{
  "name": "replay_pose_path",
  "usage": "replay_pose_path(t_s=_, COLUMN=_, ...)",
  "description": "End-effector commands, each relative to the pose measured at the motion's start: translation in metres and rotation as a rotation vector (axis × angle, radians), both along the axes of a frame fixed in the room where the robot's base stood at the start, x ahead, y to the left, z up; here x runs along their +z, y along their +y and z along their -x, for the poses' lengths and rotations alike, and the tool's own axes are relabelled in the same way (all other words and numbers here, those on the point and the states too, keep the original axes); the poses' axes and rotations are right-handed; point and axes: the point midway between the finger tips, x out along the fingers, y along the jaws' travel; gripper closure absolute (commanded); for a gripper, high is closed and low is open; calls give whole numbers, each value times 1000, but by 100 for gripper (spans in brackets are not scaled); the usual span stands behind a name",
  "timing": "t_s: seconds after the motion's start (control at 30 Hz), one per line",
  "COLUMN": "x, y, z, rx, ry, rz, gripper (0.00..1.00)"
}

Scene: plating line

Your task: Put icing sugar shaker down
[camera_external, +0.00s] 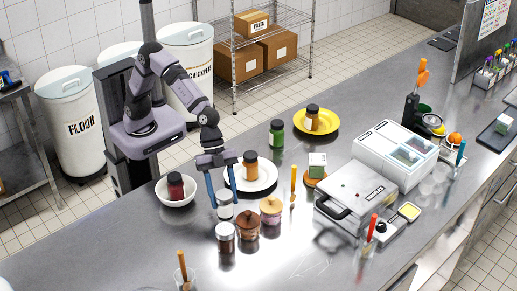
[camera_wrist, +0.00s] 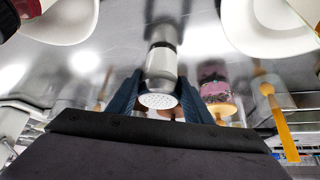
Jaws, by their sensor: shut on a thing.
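The icing sugar shaker (camera_external: 225,205) is a small pale cylinder near the middle of the counter. In the wrist view the shaker (camera_wrist: 161,70) has a white body and a perforated pale top (camera_wrist: 158,100). My gripper (camera_external: 224,203) reaches down with its two blue fingers on either side of the shaker and is shut on it. The fingers also show in the wrist view (camera_wrist: 158,93), around the shaker. The shaker looks upright and close to the counter (camera_external: 130,245). I cannot tell whether its base touches.
A brown-filled shaker (camera_external: 225,238) and two wooden-lidded jars, one brown (camera_external: 247,226) and one pink (camera_external: 270,210), stand close in front and right. A white plate (camera_external: 268,184) with an orange jar is behind; a white bowl (camera_external: 178,202) is left. Counter at front left is mostly clear.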

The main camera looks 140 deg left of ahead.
Motion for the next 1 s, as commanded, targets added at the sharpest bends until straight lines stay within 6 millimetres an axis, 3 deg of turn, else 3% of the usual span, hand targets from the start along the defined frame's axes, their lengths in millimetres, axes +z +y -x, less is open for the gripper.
replay_pose_path(t_s=0.4, x=-4, y=0, z=-1, rx=0, ry=-2, rz=-1, gripper=81)
replay_pose_path(t_s=0.43, x=-4, y=0, z=0, rx=1, ry=-1, rz=0, gripper=52)
replay_pose_path(t_s=0.5, x=-3, y=0, z=0, rx=1, ry=-1, rz=0, gripper=36)
replay_pose_path(t_s=1.0, x=4, y=1, z=1, rx=0, ry=-3, rz=0, gripper=36)
